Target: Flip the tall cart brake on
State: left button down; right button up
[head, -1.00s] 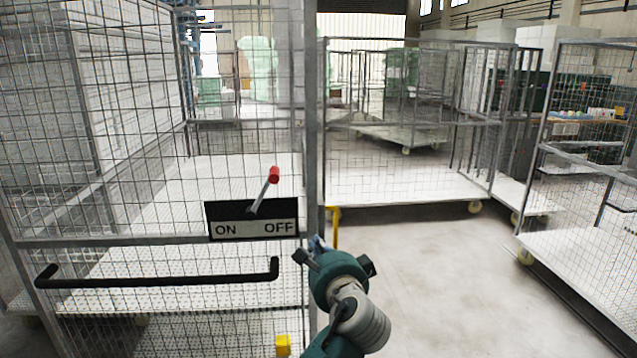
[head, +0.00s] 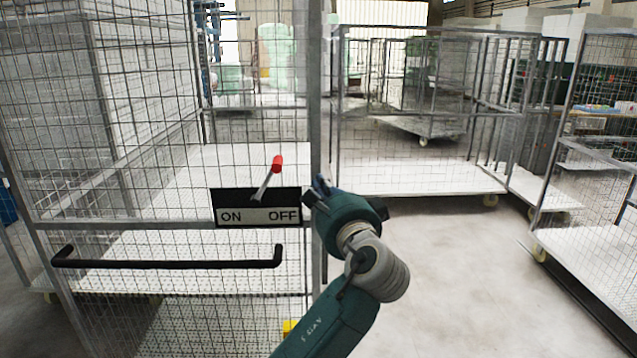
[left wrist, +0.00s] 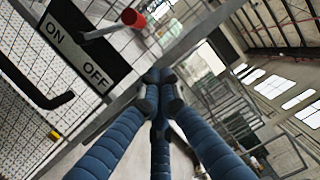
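The tall mesh cart (head: 315,120) stands at the left in the head view. Its brake panel (head: 243,216) is black with a pale strip reading ON at left and OFF at right. The brake lever (head: 266,184) has a grey shaft and a red knob (head: 277,163), and leans right, toward OFF. In the left wrist view the knob (left wrist: 133,18) and the panel (left wrist: 76,42) show at upper left. My left gripper (head: 321,186) is just right of the panel, apart from the lever. Its blue fingers meet at their tips (left wrist: 158,78), with nothing seen between them. My right gripper is out of view.
A black handle bar (head: 165,264) runs across the cart below the panel. More mesh carts stand behind (head: 410,192) and at the right (head: 590,250). The floor (head: 455,280) between them, right of my arm, is clear.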

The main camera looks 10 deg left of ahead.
pick_arm(q)
jog(key=w+a+r+p, duration=0.1)
jog(key=w+a+p, duration=0.3)
jog(key=a, duration=0.3)
jog(key=shift+w, duration=0.35)
jog(key=shift+w+a, duration=0.1)
jog(key=shift+a, duration=0.05)
